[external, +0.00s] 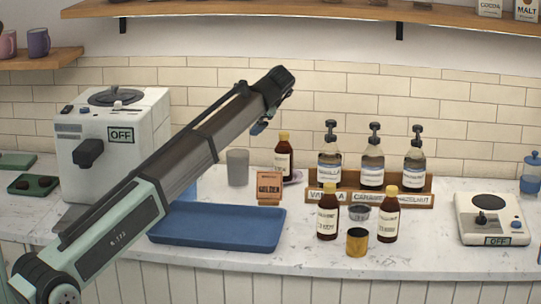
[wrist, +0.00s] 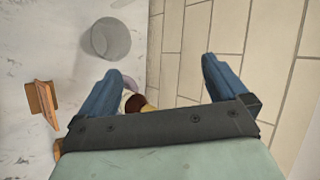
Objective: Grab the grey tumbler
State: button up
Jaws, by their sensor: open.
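The grey tumbler (external: 237,168) stands upright on the counter behind the blue tray in the external view. In the wrist view the tumbler (wrist: 110,38) is at the upper left, beyond the left fingertip and outside the jaws. My gripper (external: 259,127) is above the counter near the tiled wall, a little right of the tumbler and higher. In the wrist view my gripper (wrist: 161,67) has its two blue fingers spread apart, with nothing held between them.
A yellow-capped bottle (external: 284,157) on a purple saucer stands right of the tumbler; the bottle (wrist: 138,103) shows below my gripper. A small wooden sign (external: 270,187) is in front. The blue tray (external: 217,237) lies nearer. The tiled wall (wrist: 228,35) is close.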

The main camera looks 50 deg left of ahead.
aim_at(237, 162)
jog(key=s+a+r+m+h, duration=0.1)
jog(key=s+m+h, duration=0.15)
jog(key=m, duration=0.55)
jog(key=s+r+m+h, duration=0.15)
jog(key=m+h, duration=0.25)
jog(key=m, duration=0.4)
jog(key=shift+g, duration=0.3)
jog(key=x, duration=1.2)
jog(key=d+x, duration=0.1)
jog(key=x, duration=0.5)
jog(key=shift+f, duration=0.45)
jog(key=shift+c, duration=0.2)
jog(key=c, duration=1.1)
